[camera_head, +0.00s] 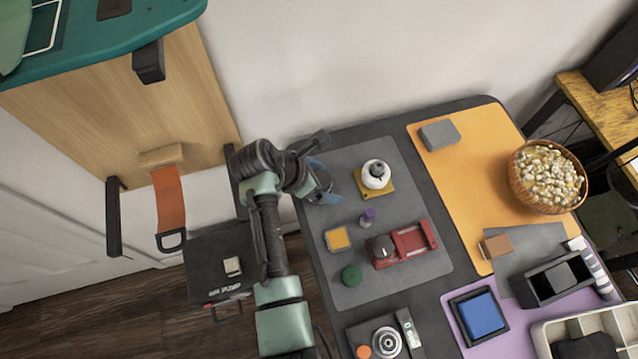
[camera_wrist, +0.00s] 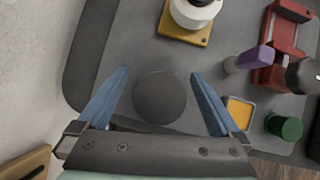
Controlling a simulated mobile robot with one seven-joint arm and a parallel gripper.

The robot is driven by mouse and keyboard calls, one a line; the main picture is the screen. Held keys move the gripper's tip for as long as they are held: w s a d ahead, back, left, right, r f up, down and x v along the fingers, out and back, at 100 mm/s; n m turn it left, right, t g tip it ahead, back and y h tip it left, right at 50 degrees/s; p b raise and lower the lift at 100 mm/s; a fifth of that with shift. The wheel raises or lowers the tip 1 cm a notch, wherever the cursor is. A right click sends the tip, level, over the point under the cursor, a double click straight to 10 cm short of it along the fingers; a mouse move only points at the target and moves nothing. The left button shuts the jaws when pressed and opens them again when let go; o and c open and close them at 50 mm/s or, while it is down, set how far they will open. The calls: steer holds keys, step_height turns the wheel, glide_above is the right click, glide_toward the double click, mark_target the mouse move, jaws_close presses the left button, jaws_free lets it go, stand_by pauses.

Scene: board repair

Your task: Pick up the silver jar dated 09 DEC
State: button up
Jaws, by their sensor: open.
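My gripper (camera_wrist: 158,76) is open, its two blue fingers spread. A round dark grey top (camera_wrist: 160,98), seen from above, lies between the fingers in the wrist view. It may be a jar lid, but I cannot tell, and no date shows on it. In the head view my gripper (camera_head: 326,192) is at the left side of the grey mat and hides whatever is under it. No writing that reads 09 DEC can be made out in either view.
On the grey mat (camera_head: 410,170) are a white round item (camera_head: 376,172) on a yellow base, a purple item (camera_head: 367,217), a yellow square (camera_head: 337,239), a red holder (camera_head: 413,242) and a green cylinder (camera_head: 351,275). A popcorn bowl (camera_head: 525,197) stands far right.

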steer(key=shift+w+d+f, duration=0.1)
steer(key=shift+d+f, duration=0.05)
steer(key=shift+f, duration=0.1)
steer(key=c, duration=1.5)
